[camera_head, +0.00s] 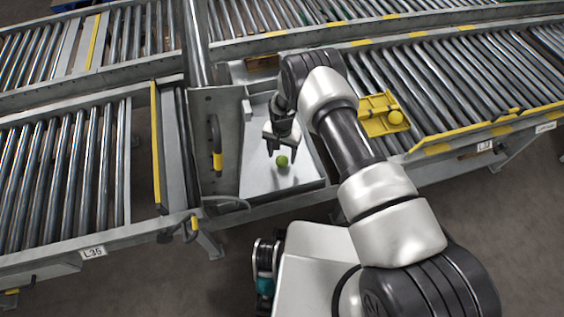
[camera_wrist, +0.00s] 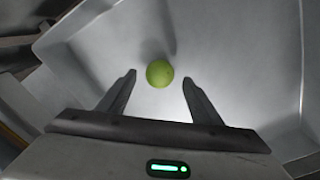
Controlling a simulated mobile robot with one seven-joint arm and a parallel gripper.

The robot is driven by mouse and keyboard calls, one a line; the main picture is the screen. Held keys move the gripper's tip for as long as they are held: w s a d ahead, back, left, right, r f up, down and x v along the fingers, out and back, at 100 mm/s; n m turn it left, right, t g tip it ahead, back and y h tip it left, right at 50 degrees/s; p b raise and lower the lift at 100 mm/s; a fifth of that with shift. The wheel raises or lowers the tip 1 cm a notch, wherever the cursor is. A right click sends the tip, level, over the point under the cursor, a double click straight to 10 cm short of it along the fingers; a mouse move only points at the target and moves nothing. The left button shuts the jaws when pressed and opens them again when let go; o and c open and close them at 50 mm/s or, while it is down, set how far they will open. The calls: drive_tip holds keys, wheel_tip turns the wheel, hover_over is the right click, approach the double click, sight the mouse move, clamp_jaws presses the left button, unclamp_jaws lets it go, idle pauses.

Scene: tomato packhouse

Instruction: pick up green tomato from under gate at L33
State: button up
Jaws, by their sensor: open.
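The green tomato (camera_head: 282,160) lies on the bare metal tray (camera_head: 262,182) in the gap between the roller conveyors. My gripper (camera_head: 283,143) is over the tray, pointing down, with the tomato close below its fingertips. In the wrist view the tomato (camera_wrist: 159,73) shows just beyond and between the two spread fingers of my gripper (camera_wrist: 158,80). The jaws are open and empty. I cannot tell the exact height left between the fingertips and the tomato. The raised gate (camera_head: 216,140), with a black and yellow handle, stands left of the tray.
A yellow bracket (camera_head: 380,112) holding a yellow ball sits right of my arm. The roller conveyor (camera_head: 455,80) at right bears the L33 label (camera_head: 485,146). Another conveyor (camera_head: 60,165) at left bears L35 (camera_head: 93,252). The tray has raised walls around the tomato.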

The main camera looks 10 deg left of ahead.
sight(282, 158)
wheel_tip(282, 158, down, 3)
drive_tip(key=shift+f+b, duration=0.2)
drive_tip(key=shift+b, duration=0.15)
drive_tip(key=c, duration=0.8)
drive_tip(key=shift+r, duration=0.15)
